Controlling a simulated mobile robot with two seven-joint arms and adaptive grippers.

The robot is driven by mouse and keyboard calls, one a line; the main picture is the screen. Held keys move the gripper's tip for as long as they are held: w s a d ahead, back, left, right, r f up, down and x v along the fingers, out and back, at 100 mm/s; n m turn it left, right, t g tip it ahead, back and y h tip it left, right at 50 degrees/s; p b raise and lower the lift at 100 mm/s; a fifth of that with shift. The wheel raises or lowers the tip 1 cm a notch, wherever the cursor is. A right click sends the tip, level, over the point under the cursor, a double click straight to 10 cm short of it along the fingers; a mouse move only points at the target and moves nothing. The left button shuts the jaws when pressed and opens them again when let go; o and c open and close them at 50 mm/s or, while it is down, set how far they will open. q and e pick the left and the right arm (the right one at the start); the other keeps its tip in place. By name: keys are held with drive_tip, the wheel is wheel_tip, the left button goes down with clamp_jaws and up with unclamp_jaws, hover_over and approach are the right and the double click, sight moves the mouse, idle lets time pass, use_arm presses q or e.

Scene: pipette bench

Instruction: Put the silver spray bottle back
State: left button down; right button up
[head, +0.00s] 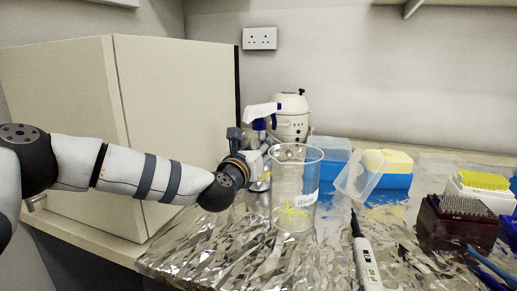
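The spray bottle shows its white and blue trigger head (262,112) in the head view, standing up just behind my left gripper (260,158). Most of its body is hidden by the gripper and the beaker, so its silver part is hard to make out. My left arm reaches in from the left, and its gripper is right at the bottle, beside the beaker's left wall. The fingers are small and partly covered, so I cannot tell whether they are closed on the bottle. My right gripper is out of view.
A clear beaker (282,205) with yellow pieces stands close to my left gripper. Behind are a white appliance (291,122) and blue boxes (396,181). A pipette (367,265) lies in front; tip racks (455,224) stand right. A cabinet (178,90) borders the left. Front-left foil is clear.

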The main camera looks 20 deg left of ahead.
use_arm(q)
drive_tip(key=shift+f, duration=0.15)
drive_tip(key=c, duration=1.1)
unclamp_jaws()
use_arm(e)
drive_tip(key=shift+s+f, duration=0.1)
use_arm(q)
drive_tip(key=shift+s+r, duration=0.25)
drive_tip(key=shift+r, duration=0.05)
drive_tip(key=s+p, duration=0.1)
drive_tip(key=s, duration=1)
drive_tip(key=shift+s+a+f, duration=0.2)
drive_tip(key=shift+s, duration=0.1)
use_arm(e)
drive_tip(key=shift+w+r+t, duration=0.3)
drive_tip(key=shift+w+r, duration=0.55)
